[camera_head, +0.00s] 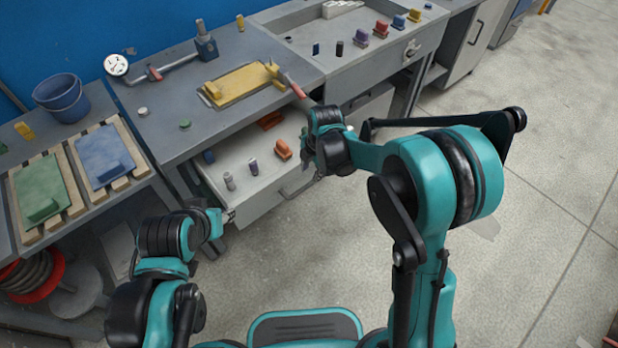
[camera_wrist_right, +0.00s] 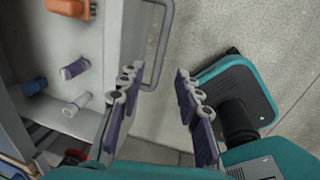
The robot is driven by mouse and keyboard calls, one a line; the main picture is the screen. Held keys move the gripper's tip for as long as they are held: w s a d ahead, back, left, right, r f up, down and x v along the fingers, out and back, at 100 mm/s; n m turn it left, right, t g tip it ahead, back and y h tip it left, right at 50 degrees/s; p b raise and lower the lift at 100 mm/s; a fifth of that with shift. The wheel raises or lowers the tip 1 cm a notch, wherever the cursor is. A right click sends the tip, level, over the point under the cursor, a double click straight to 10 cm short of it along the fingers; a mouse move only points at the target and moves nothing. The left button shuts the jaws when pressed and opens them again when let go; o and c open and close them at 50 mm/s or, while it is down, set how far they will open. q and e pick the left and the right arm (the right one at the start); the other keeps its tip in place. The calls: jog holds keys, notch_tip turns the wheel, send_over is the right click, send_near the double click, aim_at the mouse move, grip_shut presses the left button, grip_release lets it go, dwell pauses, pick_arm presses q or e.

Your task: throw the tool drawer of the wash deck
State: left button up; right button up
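The tool drawer (camera_head: 262,198) stands pulled out from under the grey wash deck (camera_head: 185,112). An orange block, a dark purple piece and a pale cylinder are in it. Its bar handle (camera_head: 298,189) is on the front panel and also shows in the right wrist view (camera_wrist_right: 163,45). My right gripper (camera_wrist_right: 157,80) is open, with its fingers apart and the near end of the handle appearing between them; I cannot tell whether they touch it. In the head view it is mostly hidden by its own wrist. My left gripper (camera_head: 212,222) is low at the left, its fingers unclear.
A yellow panel in a mould (camera_head: 240,84) lies on the deck with a clamp behind it. A second bench (camera_head: 405,50) at the right carries several coloured blocks. A blue bucket (camera_head: 62,97) and racked panels stand at the left. The floor before the drawer is clear.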

jog(key=shift+s+d+r, duration=0.1)
jog(key=shift+s+r, duration=0.05)
jog(key=shift+r, duration=0.7)
jog(key=shift+s+d+r, duration=0.1)
jog(key=shift+r, duration=0.7)
jog(key=s+d+r+m+t, duration=0.3)
jog(key=s+d+r+m, duration=0.4)
jog(key=s+r+m, duration=0.3)
jog(key=s+d+m+t+h, duration=0.1)
jog(key=s+d+m, duration=0.4)
jog(key=s+m, duration=0.5)
jog(key=m+t, duration=0.1)
jog(key=m, duration=0.4)
jog(key=shift+d+r, duration=0.15)
jog(key=shift+d, duration=0.1)
